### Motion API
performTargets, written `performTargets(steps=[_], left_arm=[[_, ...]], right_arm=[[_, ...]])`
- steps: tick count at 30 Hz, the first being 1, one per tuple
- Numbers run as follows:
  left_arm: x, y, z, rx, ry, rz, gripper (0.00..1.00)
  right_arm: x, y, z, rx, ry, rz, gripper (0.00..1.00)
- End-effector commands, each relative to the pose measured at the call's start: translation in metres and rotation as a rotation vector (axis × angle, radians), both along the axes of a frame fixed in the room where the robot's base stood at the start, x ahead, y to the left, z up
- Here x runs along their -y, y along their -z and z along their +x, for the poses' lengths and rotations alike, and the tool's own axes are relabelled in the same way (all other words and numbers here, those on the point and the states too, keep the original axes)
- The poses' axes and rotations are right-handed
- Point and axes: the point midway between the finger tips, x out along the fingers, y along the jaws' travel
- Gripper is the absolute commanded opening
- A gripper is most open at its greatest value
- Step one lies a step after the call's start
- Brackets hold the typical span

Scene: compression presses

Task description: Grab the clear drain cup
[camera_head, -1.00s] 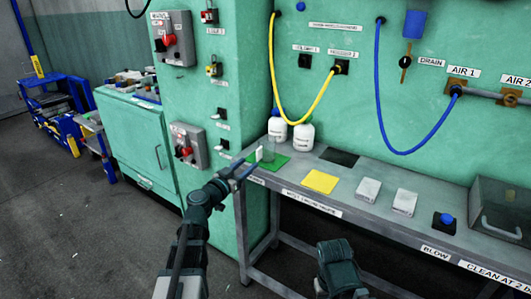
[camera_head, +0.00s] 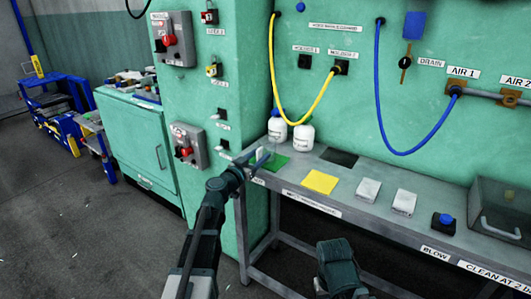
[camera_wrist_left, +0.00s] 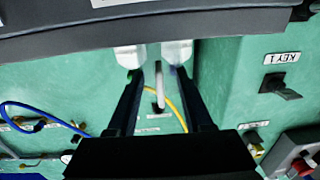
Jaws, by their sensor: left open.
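My left gripper (camera_head: 262,158) is open at the left end of the grey bench, beside a green cloth (camera_head: 278,162). In the left wrist view its two dark fingers (camera_wrist_left: 158,85) are apart. A narrow pale upright shape (camera_wrist_left: 157,88) shows between them; I cannot tell whether it is the cup. A faint see-through outline, possibly the clear drain cup (camera_head: 269,149), stands by the green cloth near the fingertips. Contact cannot be made out.
Two white bottles (camera_head: 303,136) stand behind the cloth against the green wall. A yellow cloth (camera_head: 320,181), white boxes (camera_head: 368,190) and a blue button (camera_head: 446,219) lie along the bench (camera_head: 350,211). A yellow hose (camera_head: 298,118) hangs above. A switch box (camera_head: 188,145) is on the left wall.

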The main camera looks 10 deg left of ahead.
Motion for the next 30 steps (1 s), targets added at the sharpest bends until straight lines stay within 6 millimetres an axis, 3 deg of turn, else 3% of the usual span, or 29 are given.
performTargets(steps=[2, 10, 30], left_arm=[[-0.0001, 0.0000, -0.0005, 0.000, 0.000, 0.000, 0.49], [-0.0002, 0.0000, -0.0007, 0.000, 0.000, 0.000, 0.00], [-0.0002, 0.0000, -0.0007, 0.000, 0.000, 0.000, 0.00]], right_arm=[[0.0000, 0.0000, 0.0000, 0.000, 0.000, 0.000, 0.00], [0.0000, 0.0000, 0.0000, 0.000, 0.000, 0.000, 0.00], [0.0000, 0.0000, 0.0000, 0.000, 0.000, 0.000, 0.00]])
